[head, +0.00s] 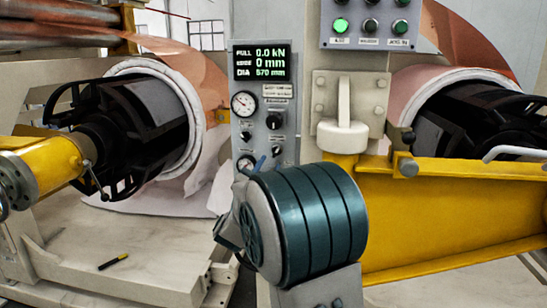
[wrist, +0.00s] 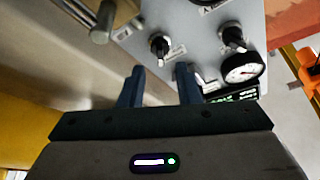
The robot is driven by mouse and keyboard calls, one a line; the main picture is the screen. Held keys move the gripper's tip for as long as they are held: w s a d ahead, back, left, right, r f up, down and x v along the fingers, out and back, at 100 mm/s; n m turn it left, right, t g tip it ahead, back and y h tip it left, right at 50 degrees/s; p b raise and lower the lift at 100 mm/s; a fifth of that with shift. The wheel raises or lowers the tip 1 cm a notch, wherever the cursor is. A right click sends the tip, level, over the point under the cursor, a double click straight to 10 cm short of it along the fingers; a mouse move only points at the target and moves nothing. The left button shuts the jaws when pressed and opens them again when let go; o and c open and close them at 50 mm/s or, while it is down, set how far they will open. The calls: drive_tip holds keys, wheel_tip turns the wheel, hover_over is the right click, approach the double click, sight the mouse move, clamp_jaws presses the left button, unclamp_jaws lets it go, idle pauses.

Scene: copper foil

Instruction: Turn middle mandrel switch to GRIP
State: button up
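The grey control panel (head: 283,110) stands at the middle of the head view, with dark knobs and gauges below a lit display. One black knob switch (head: 278,138) sits low on its right, another (head: 247,137) on its left. In the wrist view the panel is upside down; a black knob (wrist: 160,45) with a pale pointer shows just beyond the gap between my fingertips, apart from them. A second knob (wrist: 233,38) is to its right. My gripper (wrist: 160,70) is open and empty. Its right finger covers part of the panel. Labels are too blurred to read which switch is the middle mandrel one.
The display (head: 263,62) reads 0.0 kN, 0 mm, 570 mm. A gauge (head: 244,103) is below it; it also shows in the wrist view (wrist: 243,67). A button box (head: 370,23) is above right. Copper coils on black mandrels flank the panel; a yellow beam (head: 450,220) is at right.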

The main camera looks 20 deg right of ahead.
sight(275, 154)
drive_tip(key=x, duration=0.5)
drive_tip(key=c, duration=0.6)
